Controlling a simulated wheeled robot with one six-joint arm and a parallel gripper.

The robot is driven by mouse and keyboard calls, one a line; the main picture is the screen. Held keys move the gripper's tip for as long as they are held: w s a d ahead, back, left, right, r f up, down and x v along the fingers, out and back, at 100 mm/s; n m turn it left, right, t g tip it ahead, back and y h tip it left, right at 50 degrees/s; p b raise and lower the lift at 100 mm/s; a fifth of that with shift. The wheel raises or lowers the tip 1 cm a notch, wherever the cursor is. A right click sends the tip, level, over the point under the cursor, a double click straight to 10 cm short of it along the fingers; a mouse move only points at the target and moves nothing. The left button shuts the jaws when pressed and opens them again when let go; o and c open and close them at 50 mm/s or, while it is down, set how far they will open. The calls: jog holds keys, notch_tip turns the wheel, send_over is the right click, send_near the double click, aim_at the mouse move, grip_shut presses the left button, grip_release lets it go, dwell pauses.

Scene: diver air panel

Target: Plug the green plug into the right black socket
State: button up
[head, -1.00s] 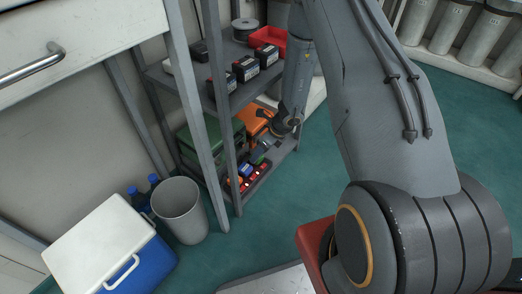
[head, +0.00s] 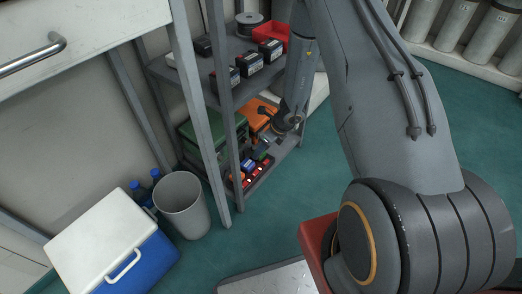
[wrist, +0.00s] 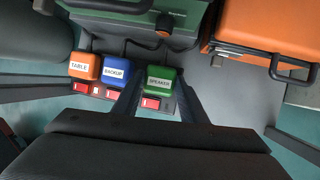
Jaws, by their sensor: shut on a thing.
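A dark power strip with red switches lies on the low shelf; its red-lit edge shows in the head view (head: 257,173). In the wrist view an orange plug (wrist: 84,66) labelled TABLE and a blue plug (wrist: 116,68) labelled BACKUP stand side by side at its left. The green plug (wrist: 159,80), with a white label, is at the strip's right end, above a red switch (wrist: 151,103). My gripper (wrist: 157,88) is shut on the green plug, a finger on each side. The socket under it is hidden, and I cannot tell whether the plug is seated.
A green case (wrist: 135,24) and an orange case (wrist: 262,40) stand close behind the strip. Shelf posts (head: 231,110) flank the low shelf. Black cables run behind the plugs. A grey bin (head: 182,205) and a cooler (head: 110,245) stand on the floor at left.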

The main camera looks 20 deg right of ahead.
jog(key=shift+r, duration=0.15)
jog(key=shift+r+p, duration=0.25)
jog(key=shift+p, duration=0.1)
jog(key=shift+c, duration=0.9)
jog(key=shift+r, duration=0.25)
jog(key=shift+d+r+p, duration=0.1)
jog(key=shift+r+p, duration=1.05)
jog(key=shift+p, duration=0.05)
jog(key=shift+f, duration=0.15)
jog(key=shift+s+f+t+h+b, duration=0.15)
jog(key=shift+f+t+h+b, duration=0.25)
jog(key=shift+b, duration=0.4)
jog(key=shift+a+f+b, duration=0.1)
jog(key=shift+a+b, duration=0.15)
jog(key=shift+b, duration=0.25)
jog(key=shift+f+h+b, duration=0.15)
jog(key=shift+h+b, duration=0.15)
jog(key=shift+b, duration=0.25)
jog(key=shift+s+t+b, duration=0.15)
jog(key=shift+t+b, duration=0.15)
jog(key=shift+b, duration=0.1)
